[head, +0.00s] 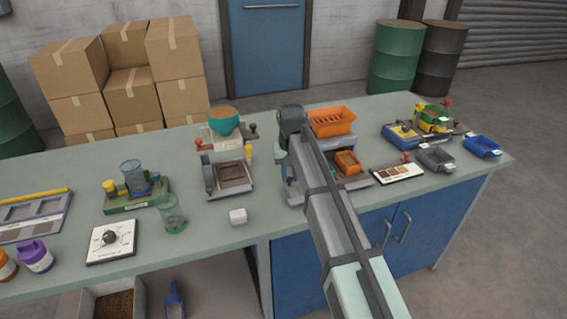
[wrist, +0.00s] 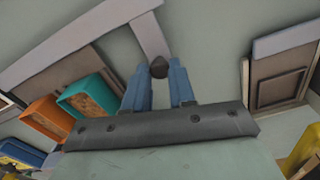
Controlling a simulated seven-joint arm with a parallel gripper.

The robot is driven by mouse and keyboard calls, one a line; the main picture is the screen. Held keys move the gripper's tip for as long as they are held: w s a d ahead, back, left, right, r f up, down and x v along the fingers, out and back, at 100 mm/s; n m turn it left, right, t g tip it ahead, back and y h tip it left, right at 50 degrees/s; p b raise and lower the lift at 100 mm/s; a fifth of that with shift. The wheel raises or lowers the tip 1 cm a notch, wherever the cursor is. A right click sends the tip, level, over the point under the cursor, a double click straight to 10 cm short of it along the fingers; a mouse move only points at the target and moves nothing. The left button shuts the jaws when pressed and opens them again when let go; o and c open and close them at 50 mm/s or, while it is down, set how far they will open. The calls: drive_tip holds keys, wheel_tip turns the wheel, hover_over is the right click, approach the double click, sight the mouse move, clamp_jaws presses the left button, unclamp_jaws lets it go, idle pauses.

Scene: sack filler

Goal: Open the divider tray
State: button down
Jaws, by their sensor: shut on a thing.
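The orange slotted hopper (head: 332,121) of the divider station stands at the back right of my arm in the head view. An orange tray (head: 348,162) sits below it and also shows at the left of the wrist view (wrist: 48,118), beside a teal tray (wrist: 90,97) with brown contents. My gripper (wrist: 160,76) points down left of this station. Its blue fingers are close around a small dark knob (wrist: 159,67), at the end of a grey bar (wrist: 149,35). Which part the knob moves I cannot tell. My arm hides much of the station in the head view.
Sample card (head: 397,172) and grey scoop tray (head: 435,157) lie to the right. The bench (head: 310,236) front is mostly clear.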

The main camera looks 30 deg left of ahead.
drive_tip(key=shift+s+d, duration=0.15)
drive_tip(key=shift+d, duration=0.05)
drive_tip(key=c, duration=0.9)
unclamp_jaws()
drive_tip(key=shift+c, duration=0.2)
wheel_tip(320, 180, up, 14)
drive_tip(key=shift+f, duration=0.1)
